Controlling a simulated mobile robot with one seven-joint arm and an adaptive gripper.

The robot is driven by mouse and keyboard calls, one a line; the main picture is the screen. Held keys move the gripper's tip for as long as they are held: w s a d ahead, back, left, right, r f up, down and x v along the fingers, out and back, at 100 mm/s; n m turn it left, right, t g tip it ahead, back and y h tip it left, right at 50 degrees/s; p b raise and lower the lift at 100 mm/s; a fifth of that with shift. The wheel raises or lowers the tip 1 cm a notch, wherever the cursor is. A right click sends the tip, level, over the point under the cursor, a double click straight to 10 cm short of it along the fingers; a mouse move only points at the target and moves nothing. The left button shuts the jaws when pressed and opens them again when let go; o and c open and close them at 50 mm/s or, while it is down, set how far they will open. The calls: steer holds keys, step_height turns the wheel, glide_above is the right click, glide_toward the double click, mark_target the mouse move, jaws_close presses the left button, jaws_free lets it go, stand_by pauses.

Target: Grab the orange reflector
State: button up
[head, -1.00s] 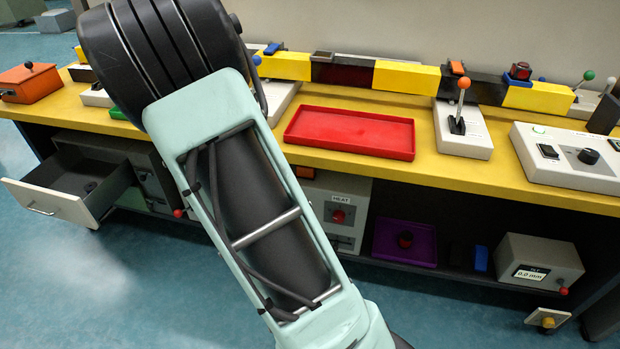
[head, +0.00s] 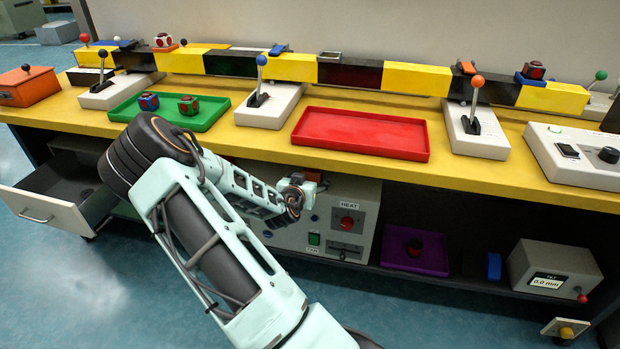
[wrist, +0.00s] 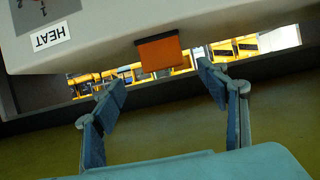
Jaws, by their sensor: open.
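In the wrist view, an orange block (wrist: 160,52) sits at the edge of the grey HEAT box (wrist: 85,35), seen upside down. My gripper (wrist: 161,84) is open and empty, its two blue-grey fingers spread apart. The block is just beyond the fingertips, between their lines, and not touched. In the head view, my arm reaches down to the left upper part of the HEAT box (head: 349,200) under the bench, and hides most of the block. I cannot tell from looks alone which one is the reflector.
The yellow bench top (head: 395,170) overhangs the shelf close above my gripper. A red tray (head: 360,135), a green tray (head: 208,123) and lever boxes stand on it. An open drawer (head: 40,205) juts out at left. A purple tray (head: 430,265) is right of the HEAT box.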

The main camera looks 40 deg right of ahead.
mark_target(311, 173)
steer(key=b+x, duration=0.2)
steer(key=x, duration=0.5)
steer(key=shift+w+f, duration=0.25)
steer(key=shift+w, duration=0.1)
steer(key=c, duration=1.3)
steer(key=shift+o, duration=0.2)
